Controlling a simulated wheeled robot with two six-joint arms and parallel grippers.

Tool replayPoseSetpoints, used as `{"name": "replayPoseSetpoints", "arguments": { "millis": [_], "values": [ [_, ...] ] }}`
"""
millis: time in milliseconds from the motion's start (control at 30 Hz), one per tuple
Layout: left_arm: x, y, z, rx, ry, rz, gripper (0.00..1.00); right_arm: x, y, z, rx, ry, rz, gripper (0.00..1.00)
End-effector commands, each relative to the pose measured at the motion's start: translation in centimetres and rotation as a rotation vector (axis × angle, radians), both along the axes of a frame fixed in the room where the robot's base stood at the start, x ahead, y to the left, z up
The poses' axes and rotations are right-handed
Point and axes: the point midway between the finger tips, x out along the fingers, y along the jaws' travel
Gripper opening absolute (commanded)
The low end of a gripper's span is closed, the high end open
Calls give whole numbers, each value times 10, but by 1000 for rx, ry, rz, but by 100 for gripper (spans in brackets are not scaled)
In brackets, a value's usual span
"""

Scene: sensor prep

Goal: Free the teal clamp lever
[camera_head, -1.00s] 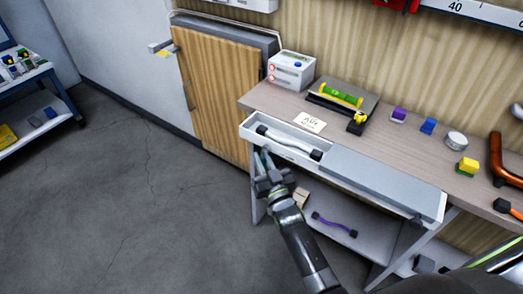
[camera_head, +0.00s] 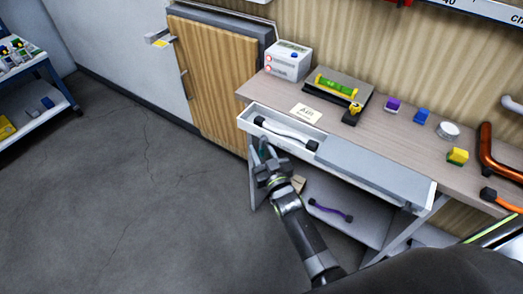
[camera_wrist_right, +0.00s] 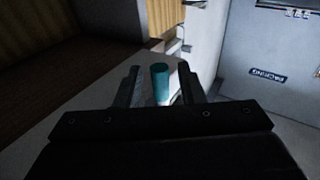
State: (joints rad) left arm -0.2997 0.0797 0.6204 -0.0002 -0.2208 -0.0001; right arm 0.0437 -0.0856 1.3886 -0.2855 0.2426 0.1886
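The teal clamp lever (camera_wrist_right: 160,84) shows in the right wrist view as a short upright teal cylinder. It stands between the two fingers of my right gripper (camera_wrist_right: 159,88), with a visible gap on each side. The fingers are open. In the head view my right gripper (camera_head: 264,152) is at the left front of the bench, just below the open drawer (camera_head: 245,120). The lever is mostly hidden there by the gripper. My left gripper is not in view.
The drawer holds a white cable with black ends (camera_head: 286,133). A purple cable (camera_head: 330,210) lies on the lower shelf (camera_head: 365,222). The bench top (camera_head: 385,140) carries a white box (camera_head: 288,62), a green-yellow level (camera_head: 336,87) and small blocks. Open floor lies left.

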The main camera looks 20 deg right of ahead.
Motion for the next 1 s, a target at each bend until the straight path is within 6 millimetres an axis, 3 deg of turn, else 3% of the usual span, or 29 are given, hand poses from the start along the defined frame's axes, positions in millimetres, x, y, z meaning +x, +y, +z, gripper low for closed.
{"name": "replayPoseSetpoints", "arguments": {
  "millis": [167, 333, 1000],
  "values": [
    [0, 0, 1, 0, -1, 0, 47, -2, 0, 0, 1, -1, 0, 35],
    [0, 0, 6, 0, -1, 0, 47, -19, -2, -1, 1, 0, -1, 35],
    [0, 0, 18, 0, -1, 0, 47, -153, -11, -16, 1, 2, -2, 35]
  ]
}}
